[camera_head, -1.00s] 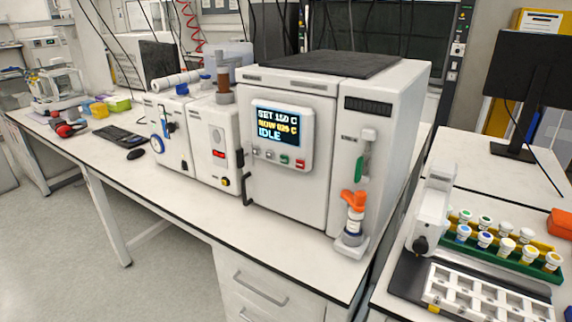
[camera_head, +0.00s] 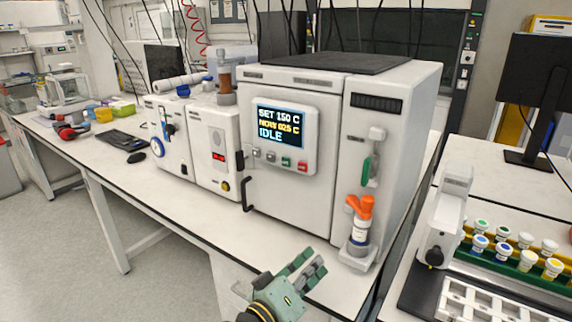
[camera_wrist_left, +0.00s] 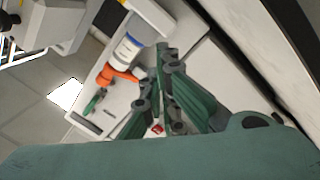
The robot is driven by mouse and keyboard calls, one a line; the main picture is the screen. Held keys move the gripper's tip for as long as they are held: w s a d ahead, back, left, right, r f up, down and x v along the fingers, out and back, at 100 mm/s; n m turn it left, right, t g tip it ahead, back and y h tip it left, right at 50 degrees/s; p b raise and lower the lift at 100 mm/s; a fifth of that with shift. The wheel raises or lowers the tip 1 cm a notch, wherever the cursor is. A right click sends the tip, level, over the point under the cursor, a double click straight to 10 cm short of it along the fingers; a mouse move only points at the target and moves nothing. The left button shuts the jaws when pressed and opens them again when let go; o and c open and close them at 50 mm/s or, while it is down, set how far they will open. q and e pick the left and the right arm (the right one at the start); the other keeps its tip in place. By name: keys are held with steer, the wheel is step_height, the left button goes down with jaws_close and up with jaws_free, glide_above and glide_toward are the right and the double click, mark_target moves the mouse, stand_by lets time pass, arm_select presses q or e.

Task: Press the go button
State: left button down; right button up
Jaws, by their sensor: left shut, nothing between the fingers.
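The reactor (camera_head: 290,200) is a large white box on the bench with a panel (camera_head: 312,140) reading "SET 150 C", "NOW 025 C" and "IDLE". Below the screen is a row of small buttons, among them a green button (camera_head: 286,161) and a red button (camera_head: 302,166); their labels are too small to read. My left gripper (camera_head: 312,261) is shut and empty, in front of and below the panel, near the bench's front edge and apart from the buttons. Its green fingers (camera_wrist_left: 166,58) also show in the left wrist view. My right gripper is not in view.
A black door handle (camera_head: 246,190) sticks out at the left. A rack of capped vials (camera_head: 515,258) stands on the right bench.

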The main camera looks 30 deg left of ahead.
mark_target(286, 162)
arm_select(q)
steer(key=a+r+n+t+y, duration=0.3)
steer(key=a+r+n+y, duration=1.2)
steer(key=a+n, duration=0.3)
steer(key=shift+w, duration=0.1)
steer(key=w+b, duration=0.2)
steer(key=w, duration=0.6)
steer(key=shift+w+d+b, duration=0.35)
stand_by(0.4)
steer(key=shift+w, duration=0.4)
